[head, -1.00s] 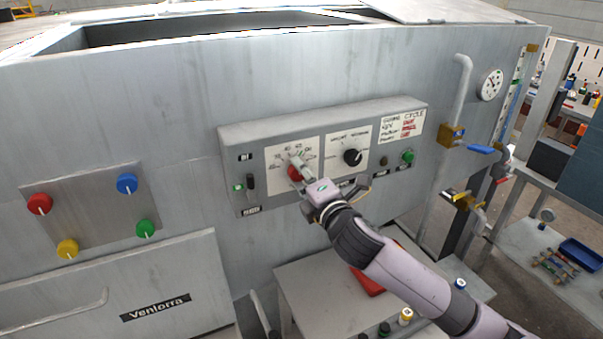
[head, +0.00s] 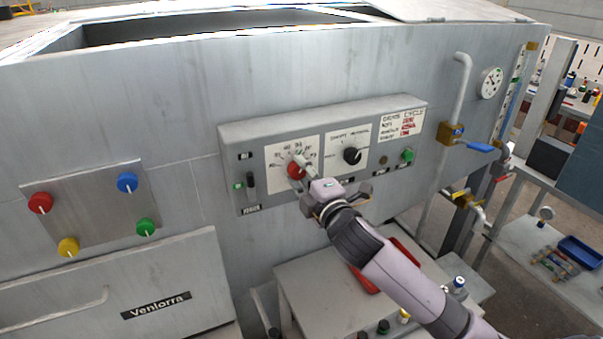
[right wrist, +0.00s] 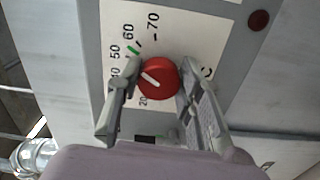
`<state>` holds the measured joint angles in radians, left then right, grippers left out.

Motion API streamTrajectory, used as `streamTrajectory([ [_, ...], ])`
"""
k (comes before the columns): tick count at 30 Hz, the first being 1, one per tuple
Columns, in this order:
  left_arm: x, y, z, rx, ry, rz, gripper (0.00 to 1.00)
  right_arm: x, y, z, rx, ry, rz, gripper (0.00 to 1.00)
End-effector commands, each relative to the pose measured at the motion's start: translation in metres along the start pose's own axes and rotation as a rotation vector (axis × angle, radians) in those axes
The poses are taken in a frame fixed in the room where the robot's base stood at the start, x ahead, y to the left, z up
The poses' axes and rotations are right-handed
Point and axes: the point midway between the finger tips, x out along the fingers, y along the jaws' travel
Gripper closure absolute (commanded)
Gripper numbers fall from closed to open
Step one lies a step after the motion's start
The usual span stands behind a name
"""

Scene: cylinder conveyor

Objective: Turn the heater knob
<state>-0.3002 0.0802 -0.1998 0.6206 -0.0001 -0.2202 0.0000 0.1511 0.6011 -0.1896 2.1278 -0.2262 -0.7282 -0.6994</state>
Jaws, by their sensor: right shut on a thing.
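The red heater knob (head: 296,170) sits on a white dial plate on the grey control box. In the right wrist view the knob (right wrist: 158,78) has a white pointer line slanting to the upper left, toward the low-to-middle numbers. A short green mark (right wrist: 133,50) lies on the scale near 50 and 60. My right gripper (head: 303,165) is at the knob. In the right wrist view its two fingers (right wrist: 157,75) stand on either side of the knob, shut on it; the left finger covers part of the scale. My left gripper is not in view.
A black knob (head: 352,156) is right of the heater dial, with a green button (head: 407,155) beyond it. A black switch (head: 250,181) is on the left. A panel with several coloured knobs (head: 85,210) is further left. Below stands a small table (head: 310,290) with a red tray (head: 388,270).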

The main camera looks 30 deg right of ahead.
Motion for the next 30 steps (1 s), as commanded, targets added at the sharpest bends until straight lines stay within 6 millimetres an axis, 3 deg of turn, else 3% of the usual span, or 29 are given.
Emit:
streamTrajectory([
  [3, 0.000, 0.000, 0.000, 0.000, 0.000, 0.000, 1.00, 0.000, -0.001, 0.000, 0.000, -0.001, -0.003, 0.94],
  [4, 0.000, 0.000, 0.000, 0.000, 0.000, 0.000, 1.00, 0.000, -0.001, 0.000, 0.000, -0.001, -0.003, 0.65],
  [12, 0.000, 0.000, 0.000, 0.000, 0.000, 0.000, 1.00, 0.000, -0.001, 0.000, -0.001, 0.000, -0.002, 0.47],
  [23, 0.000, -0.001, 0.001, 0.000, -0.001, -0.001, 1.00, -0.003, -0.001, 0.000, -0.001, 0.000, -0.001, 0.46],
  [30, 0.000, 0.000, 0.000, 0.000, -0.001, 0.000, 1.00, -0.040, -0.002, 0.000, -0.002, 0.001, -0.004, 0.46],
])
